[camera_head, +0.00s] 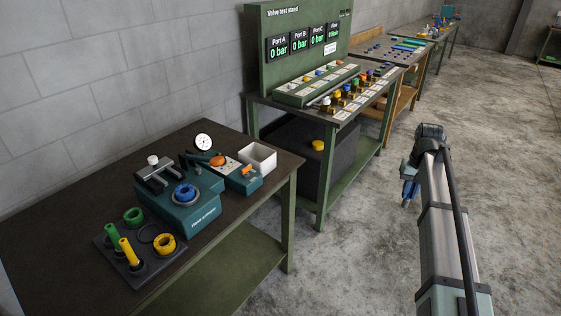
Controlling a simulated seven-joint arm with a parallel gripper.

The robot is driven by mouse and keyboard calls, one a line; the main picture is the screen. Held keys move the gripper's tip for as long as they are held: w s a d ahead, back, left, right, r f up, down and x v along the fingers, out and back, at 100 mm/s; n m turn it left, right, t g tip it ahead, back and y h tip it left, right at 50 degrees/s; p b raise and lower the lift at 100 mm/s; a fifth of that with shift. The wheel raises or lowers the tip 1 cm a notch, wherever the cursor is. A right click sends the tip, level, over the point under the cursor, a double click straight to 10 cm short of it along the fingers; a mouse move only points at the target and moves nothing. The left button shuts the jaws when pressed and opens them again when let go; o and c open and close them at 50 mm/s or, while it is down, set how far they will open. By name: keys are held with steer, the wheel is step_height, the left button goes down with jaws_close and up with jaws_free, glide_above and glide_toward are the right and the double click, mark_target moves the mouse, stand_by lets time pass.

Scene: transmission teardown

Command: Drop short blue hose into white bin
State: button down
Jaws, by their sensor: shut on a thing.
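The white bin (246,161) is a small open box on the near dark-topped workbench, toward its right end. My gripper (407,197) is at the end of my raised arm on the right, well to the right of the bin and apart from the bench. It is shut on a small blue piece (409,187), which looks like the short blue hose. The piece is small and partly hidden by the gripper, so its full shape cannot be told. The inside bottom of the bin is hidden.
On the near bench (75,205) stand a teal fixture (192,214) with a blue ring, a gauge (203,142), and a dark tray (160,270) with green and yellow parts. A green valve test stand (262,60) rises behind. Open concrete floor lies around my arm.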

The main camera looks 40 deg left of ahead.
mark_target(260, 147)
steer(key=s+a+r+n, duration=0.2)
steer(key=a+n, duration=0.1)
steer(key=a, duration=1.7)
steer(key=s+a+r+n, duration=0.1)
steer(key=a+r+n, duration=0.15)
steer(key=a, duration=1.75)
steer(key=s+a+r+n, duration=0.1)
steer(key=s+a, duration=0.5)
steer(key=a, duration=0.8)
steer(key=shift+s+d+f, duration=0.1)
steer(key=shift+f, duration=1.25)
steer(key=shift+s+d+f, duration=0.1)
steer(key=shift+f, duration=1.25)
steer(key=c, duration=1)
jaws_free()
steer(key=shift+r, duration=0.1)
